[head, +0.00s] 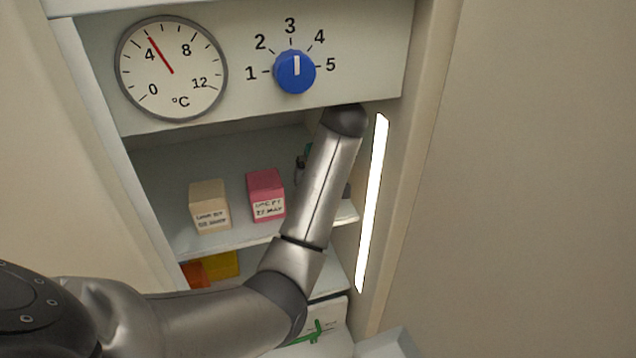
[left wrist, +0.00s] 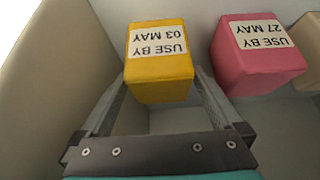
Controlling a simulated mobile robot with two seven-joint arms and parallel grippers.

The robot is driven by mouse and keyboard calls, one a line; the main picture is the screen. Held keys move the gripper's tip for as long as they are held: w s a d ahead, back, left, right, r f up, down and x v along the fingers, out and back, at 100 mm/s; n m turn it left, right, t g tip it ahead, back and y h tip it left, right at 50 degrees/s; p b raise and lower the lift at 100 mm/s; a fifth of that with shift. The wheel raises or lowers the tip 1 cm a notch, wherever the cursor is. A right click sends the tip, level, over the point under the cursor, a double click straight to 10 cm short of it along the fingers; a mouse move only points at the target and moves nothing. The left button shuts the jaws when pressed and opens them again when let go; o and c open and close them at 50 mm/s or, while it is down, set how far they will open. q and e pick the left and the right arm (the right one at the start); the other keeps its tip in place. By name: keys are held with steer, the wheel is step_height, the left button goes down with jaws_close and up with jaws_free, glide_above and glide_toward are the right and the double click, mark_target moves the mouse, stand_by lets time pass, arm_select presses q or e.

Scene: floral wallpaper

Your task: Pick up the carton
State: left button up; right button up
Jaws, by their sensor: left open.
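A yellow carton (left wrist: 160,75) labelled "USE BY 03 MAY" shows upside down in the left wrist view. My left gripper (left wrist: 161,84) is open, with one finger on each side of the lower part of this carton; I cannot tell whether they touch it. A pink carton (left wrist: 258,62) labelled "USE BY 27 MAY" is just right of it. The pink carton (head: 266,194) and a beige carton (head: 209,206) stand on the upper shelf in the head view. There my arm hides the yellow carton and most of the gripper.
The cabinet's shelf (head: 225,241) has a front edge below the cartons. Orange and yellow items (head: 222,266) lie on the lower shelf. A panel with a thermometer dial (head: 172,95) and blue knob (head: 295,72) overhangs the opening. A bright light strip (head: 372,205) runs along the right wall.

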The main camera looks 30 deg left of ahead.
arm_select(q)
steer(key=shift+x, duration=2.5)
steer(key=shift+c, duration=0.2)
steer(key=c, duration=1.2)
steer(key=shift+c, duration=0.4)
steer(key=shift+r, duration=0.1)
